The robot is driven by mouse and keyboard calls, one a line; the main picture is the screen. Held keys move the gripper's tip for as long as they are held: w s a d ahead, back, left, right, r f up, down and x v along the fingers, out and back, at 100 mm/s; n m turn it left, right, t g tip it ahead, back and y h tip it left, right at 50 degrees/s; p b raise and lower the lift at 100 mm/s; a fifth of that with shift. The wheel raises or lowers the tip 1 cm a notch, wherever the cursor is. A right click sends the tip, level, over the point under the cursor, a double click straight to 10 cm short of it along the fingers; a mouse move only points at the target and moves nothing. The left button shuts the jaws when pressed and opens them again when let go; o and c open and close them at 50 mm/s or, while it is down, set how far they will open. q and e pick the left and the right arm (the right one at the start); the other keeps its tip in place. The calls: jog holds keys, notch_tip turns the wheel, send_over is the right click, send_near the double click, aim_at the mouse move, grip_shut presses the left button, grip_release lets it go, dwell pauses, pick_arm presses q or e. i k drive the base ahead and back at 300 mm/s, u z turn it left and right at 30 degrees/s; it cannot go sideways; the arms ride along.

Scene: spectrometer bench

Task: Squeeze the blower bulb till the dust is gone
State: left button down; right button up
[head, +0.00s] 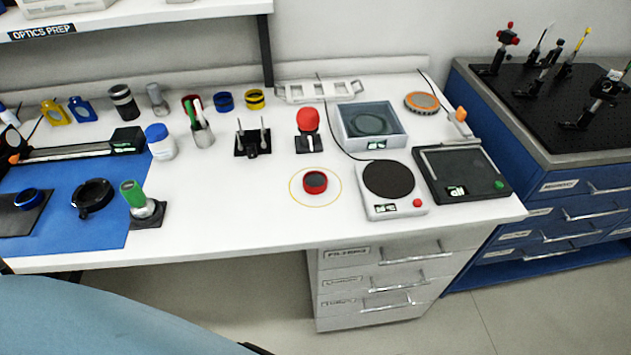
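What looks like the blower bulb is a red rounded bulb (308,119) on a small dark stand, with a white part below it, near the middle of the white bench. In front of it a dark lens in a red ring (315,182) lies inside a thin yellow circle drawn on the bench. The lens face looks dull, but it is too small to tell any dust on it. Neither of my grippers is in view, and nothing touches the bulb.
A scale (391,189) stands right of the circle, with a grey tray (349,138) behind it. A dark two-post holder (251,145) stands left of the bulb. The bench front between mat and circle is clear.

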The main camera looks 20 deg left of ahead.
aim_at(308, 118)
jog(key=z, duration=1.55)
jog(key=i, duration=0.6)
jog(key=u, duration=2.6)
